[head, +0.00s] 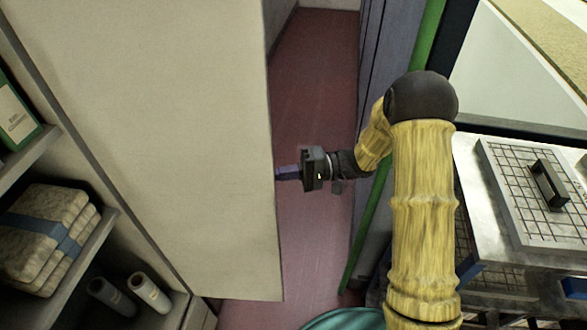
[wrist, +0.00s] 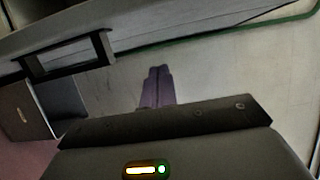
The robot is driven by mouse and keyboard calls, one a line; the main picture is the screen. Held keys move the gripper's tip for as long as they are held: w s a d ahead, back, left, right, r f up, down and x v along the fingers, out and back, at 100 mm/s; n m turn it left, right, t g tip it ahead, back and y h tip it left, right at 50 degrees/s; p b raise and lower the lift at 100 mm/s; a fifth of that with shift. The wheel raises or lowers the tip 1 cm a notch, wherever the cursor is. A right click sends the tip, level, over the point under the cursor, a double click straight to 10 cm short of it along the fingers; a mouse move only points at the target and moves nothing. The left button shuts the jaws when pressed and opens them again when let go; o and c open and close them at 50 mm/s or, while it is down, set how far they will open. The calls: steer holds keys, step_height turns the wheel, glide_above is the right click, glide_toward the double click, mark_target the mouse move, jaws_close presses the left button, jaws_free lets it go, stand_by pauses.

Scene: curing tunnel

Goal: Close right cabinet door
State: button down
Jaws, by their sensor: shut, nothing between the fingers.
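The cabinet door (head: 170,120) is a large pale beige panel standing open in the head view, in front of a shelved cabinet at the left. My gripper (head: 280,174) is at the door's right-hand free edge, with its purple fingers pointing left. The fingertips end at or just behind that edge, and I cannot tell whether they touch it. In the wrist view the fingers (wrist: 158,72) are together and empty, in front of a pale surface. A dark bracket-like handle (wrist: 68,55) shows at upper left there; I cannot tell what it belongs to.
Cabinet shelves hold a green binder (head: 14,115), strapped bundles (head: 45,232) and pale rolls (head: 150,292). A reddish floor strip (head: 315,90) runs beside the door. At right are a green post (head: 372,215) and a metal bench with a gridded plate (head: 530,190).

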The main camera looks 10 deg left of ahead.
mark_target(259, 191)
steer(key=s+a, duration=0.1)
steer(key=s+a+p, duration=0.1)
steer(key=s, duration=0.1)
steer(key=s+a+p, duration=0.1)
steer(key=s+a, duration=0.1)
steer(key=shift+s, duration=0.15)
stand_by(0.5)
